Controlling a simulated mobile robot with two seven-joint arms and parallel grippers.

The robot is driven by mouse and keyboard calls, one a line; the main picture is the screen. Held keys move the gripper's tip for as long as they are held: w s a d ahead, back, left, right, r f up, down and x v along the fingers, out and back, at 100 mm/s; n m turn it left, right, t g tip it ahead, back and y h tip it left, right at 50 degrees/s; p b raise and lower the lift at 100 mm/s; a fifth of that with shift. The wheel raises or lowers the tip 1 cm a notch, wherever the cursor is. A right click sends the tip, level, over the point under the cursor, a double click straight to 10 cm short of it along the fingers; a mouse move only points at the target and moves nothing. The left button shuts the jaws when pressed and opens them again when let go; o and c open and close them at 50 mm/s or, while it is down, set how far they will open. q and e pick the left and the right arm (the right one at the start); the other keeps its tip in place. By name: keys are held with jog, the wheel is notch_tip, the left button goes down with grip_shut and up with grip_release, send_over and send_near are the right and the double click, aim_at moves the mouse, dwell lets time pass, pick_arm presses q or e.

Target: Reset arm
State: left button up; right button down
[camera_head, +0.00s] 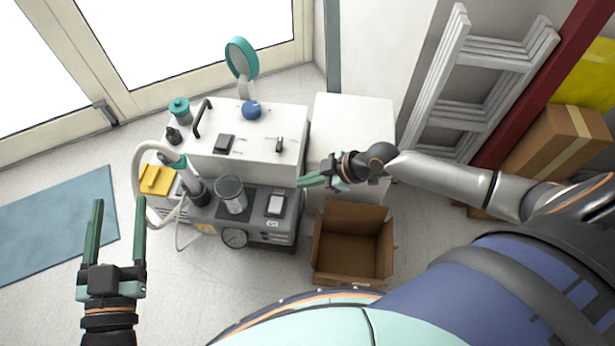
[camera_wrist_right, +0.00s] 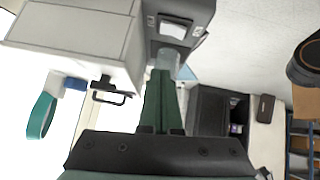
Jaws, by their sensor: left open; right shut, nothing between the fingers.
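My right gripper (camera_head: 312,181) is near the middle, beside the right side of the dental compressor (camera_head: 268,228). Its green fingers are closed together and empty, pointing left. In the right wrist view the closed fingers (camera_wrist_right: 160,100) point toward the compressor unit (camera_wrist_right: 180,28). Whether the fingertips touch the compressor cannot be told.
An open, seemingly empty cardboard box (camera_head: 352,244) is on the floor below my right gripper. A ladder (camera_head: 480,85) leans at the right. A blue mat (camera_head: 55,225) lies left.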

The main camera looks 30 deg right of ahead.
pick_arm(q)
jog(key=shift+f, duration=0.15)
dwell(0.4)
pick_arm(e)
jog(key=s+a+r+m+t+y, duration=0.25)
jog(key=a+r+t, duration=0.35)
jog(key=a+r, duration=0.35)
jog(key=s+d+r+m+t+h+p, duration=0.1)
jog(key=d+r+m+t+h, duration=0.15)
jog(key=r, duration=0.45)
jog(key=s+d+r+m+t+h+p, duration=0.1)
jog(key=d+r+m+t+h, duration=0.15)
jog(key=r, duration=0.45)
pick_arm(q)
jog(key=s+a+f+n+g+y+p, duration=0.1)
jog(key=s+g+p, duration=0.3)
jog(key=p, duration=0.6)
jog(key=s+a+f+n+g+y+p, duration=0.1)
jog(key=s+g+p, duration=0.4)
jog(key=p, duration=0.5)
notch_tip(320, 180, down, 3)
jog(key=shift+s+a+r+n+y+p, duration=0.2)
jog(key=shift+n+y+p, duration=0.2)
jog(key=shift+n+y, duration=0.3)
pick_arm(e)
jog(key=s+d+f+m+g+h, duration=0.2)
jog(key=s+f+g, duration=0.4)
jog(key=s, duration=0.3)
jog(key=shift+s+g, duration=0.25)
jog(key=shift+g, duration=0.65)
